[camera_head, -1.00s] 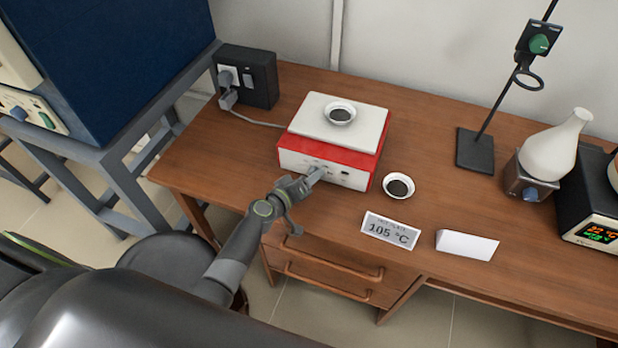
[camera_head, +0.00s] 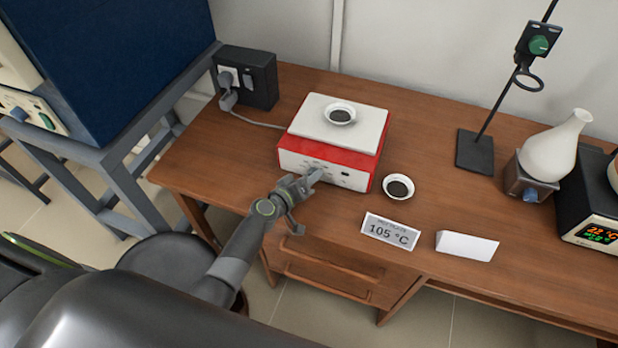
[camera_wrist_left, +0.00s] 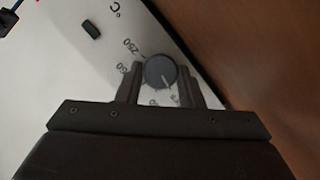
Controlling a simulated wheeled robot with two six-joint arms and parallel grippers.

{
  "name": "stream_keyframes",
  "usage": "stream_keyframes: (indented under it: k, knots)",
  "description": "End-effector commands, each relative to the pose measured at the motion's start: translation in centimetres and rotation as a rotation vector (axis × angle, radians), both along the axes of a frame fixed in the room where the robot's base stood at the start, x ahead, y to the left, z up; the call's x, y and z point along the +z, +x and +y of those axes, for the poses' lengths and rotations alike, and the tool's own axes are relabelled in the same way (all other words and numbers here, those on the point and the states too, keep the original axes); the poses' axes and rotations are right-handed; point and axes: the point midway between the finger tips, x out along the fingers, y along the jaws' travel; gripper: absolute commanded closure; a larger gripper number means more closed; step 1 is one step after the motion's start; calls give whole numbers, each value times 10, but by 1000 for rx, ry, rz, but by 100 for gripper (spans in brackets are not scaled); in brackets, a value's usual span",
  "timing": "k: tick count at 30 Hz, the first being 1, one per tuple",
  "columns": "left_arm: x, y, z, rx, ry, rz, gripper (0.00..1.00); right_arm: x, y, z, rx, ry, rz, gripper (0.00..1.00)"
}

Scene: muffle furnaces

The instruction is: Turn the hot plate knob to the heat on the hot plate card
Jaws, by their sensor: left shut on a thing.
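The hot plate (camera_head: 340,122) is a red and white box on the wooden desk, with a small dish on its top. Its grey knob (camera_wrist_left: 160,72) shows in the left wrist view, with a pale pointer line and printed numbers such as 250 around it. My left gripper (camera_head: 316,174) is at the hot plate's front panel. In the left wrist view its two fingers (camera_wrist_left: 160,84) stand on either side of the knob, shut on it. The hot plate card (camera_head: 390,231) reads 105 °C and stands in front. My right gripper is not in view.
A second small dish (camera_head: 398,187) sits right of the hot plate. A blank white card (camera_head: 467,245), a ring stand (camera_head: 475,151) and a white flask (camera_head: 556,147) are further right. A black socket box (camera_head: 247,77) stands at the back left.

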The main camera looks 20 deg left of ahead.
Motion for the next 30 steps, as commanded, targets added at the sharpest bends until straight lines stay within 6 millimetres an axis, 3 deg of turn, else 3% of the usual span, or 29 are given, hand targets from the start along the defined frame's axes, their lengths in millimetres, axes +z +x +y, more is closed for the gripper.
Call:
stream_keyframes:
  k: [14,30]
  knots:
    - [5,-1,-3,0,300,-6,89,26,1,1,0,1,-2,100]
    - [8,0,-6,-1,731,-18,89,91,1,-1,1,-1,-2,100]
